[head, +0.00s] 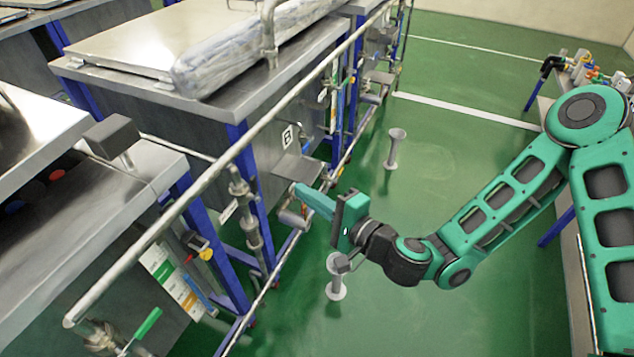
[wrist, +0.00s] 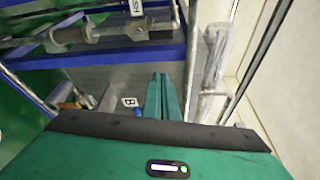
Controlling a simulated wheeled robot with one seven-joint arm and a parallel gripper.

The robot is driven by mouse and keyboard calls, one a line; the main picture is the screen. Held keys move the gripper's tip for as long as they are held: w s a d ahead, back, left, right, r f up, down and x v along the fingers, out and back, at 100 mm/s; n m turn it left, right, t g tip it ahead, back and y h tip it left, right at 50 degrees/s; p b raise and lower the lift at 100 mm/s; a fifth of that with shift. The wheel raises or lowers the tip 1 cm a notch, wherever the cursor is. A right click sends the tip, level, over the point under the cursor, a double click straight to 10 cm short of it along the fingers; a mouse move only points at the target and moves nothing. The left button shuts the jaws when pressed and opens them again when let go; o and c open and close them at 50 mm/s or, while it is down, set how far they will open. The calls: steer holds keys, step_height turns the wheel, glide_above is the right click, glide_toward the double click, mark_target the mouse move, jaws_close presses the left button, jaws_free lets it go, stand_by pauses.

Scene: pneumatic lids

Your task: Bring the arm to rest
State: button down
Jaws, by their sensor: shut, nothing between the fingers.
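My green arm reaches in from the right in the head view. My gripper (head: 312,198) is stretched out to the left, low beside the steel tanks and close to the rail and pipework. In the wrist view my gripper's green fingers (wrist: 162,95) lie together, with nothing between them. From these views I cannot tell whether the fingertips touch the tank frame or stand apart from it.
A tank (head: 265,150) marked with a label and a long steel handrail (head: 215,168) are close to my gripper. Grey floor posts (head: 394,148) stand in the green aisle. A bench with fittings (head: 590,75) is at the right. The aisle floor (head: 450,160) is mostly clear.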

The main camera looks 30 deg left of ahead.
steer(key=w+d+f+n+g+h, duration=0.1)
steer(key=w+d+n+h, duration=0.25)
steer(key=d, duration=0.95)
steer(key=w+d+f+n+g+h, duration=0.1)
steer(key=w+d+n+h, duration=0.2)
steer(key=d, duration=0.9)
steer(key=w+d+f+n+g+h, duration=0.1)
steer(key=d+n+h, duration=0.3)
steer(key=d, duration=0.9)
steer(key=s+d+r+m+h, duration=0.2)
steer(key=d+r, duration=0.1)
steer(key=d, duration=0.4)
steer(key=s+d+r+m+h, duration=0.2)
steer(key=s+d, duration=0.1)
steer(key=d, duration=0.3)
steer(key=s+d+r+m+h, duration=0.1)
steer(key=s+d+r+m, duration=0.15)
steer(key=d, duration=0.45)
steer(key=s+d+r+m+g, duration=0.1)
steer(key=s+d+r+m, duration=0.1)
steer(key=s+d, duration=0.2)
steer(key=s+d+r+m+g, duration=0.1)
steer(key=s+d+r+m, duration=0.1)
steer(key=s, duration=0.7)
steer(key=shift+d+r+m+h, duration=0.3)
steer(key=shift+d+r+h, duration=0.05)
steer(key=shift+d+r, duration=0.55)
